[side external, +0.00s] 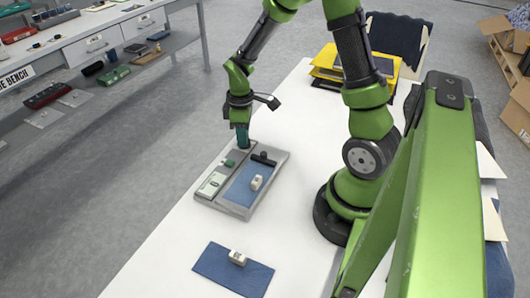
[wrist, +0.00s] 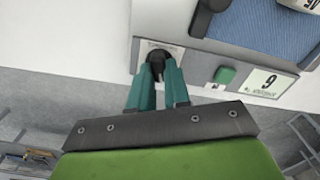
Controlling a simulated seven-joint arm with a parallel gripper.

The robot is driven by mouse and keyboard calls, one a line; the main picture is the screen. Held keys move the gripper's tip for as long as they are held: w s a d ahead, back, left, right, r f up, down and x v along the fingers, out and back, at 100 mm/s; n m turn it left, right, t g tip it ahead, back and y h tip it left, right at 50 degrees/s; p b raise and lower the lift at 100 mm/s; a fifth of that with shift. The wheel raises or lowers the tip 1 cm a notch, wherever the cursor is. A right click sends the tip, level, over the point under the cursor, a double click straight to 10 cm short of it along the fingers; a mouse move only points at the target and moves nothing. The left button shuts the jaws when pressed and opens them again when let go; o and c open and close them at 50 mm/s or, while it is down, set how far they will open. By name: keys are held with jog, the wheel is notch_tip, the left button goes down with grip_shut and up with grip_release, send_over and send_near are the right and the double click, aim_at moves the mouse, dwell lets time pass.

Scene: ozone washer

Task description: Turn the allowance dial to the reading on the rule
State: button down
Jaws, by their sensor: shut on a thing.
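In the wrist view, the fingertips of my gripper (wrist: 158,72) are closed around a dark round knob (wrist: 158,56), which appears to be the allowance dial. It sits on a pale plate at one end of a grey board (wrist: 138,30). In the side view, my gripper (side external: 243,143) points down at the board's (side external: 234,210) far left corner and hides the dial. A white card (wrist: 265,88) with one large digit and small print lies along the board's strip; I cannot tell whether the digit is 6 or 9. I cannot make out the rule clearly.
A green piece (wrist: 224,75) is beside the dial. A black bar (side external: 263,159) and a small white block (side external: 256,183) are on the board's blue panel (side external: 243,190). A blue cloth (side external: 215,262) with another white block (side external: 237,258) lies nearer.

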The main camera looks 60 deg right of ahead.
jog(key=m, duration=0.7)
jog(key=shift+w+d, duration=0.1)
jog(key=m, duration=0.7)
jog(key=shift+d, duration=0.15)
dwell(0.4)
jog(key=c, duration=1.1)
grip_release()
jog(key=shift+r, duration=0.1)
notch_tip(320, 180, up, 17)
jog(key=shift+f, duration=0.15)
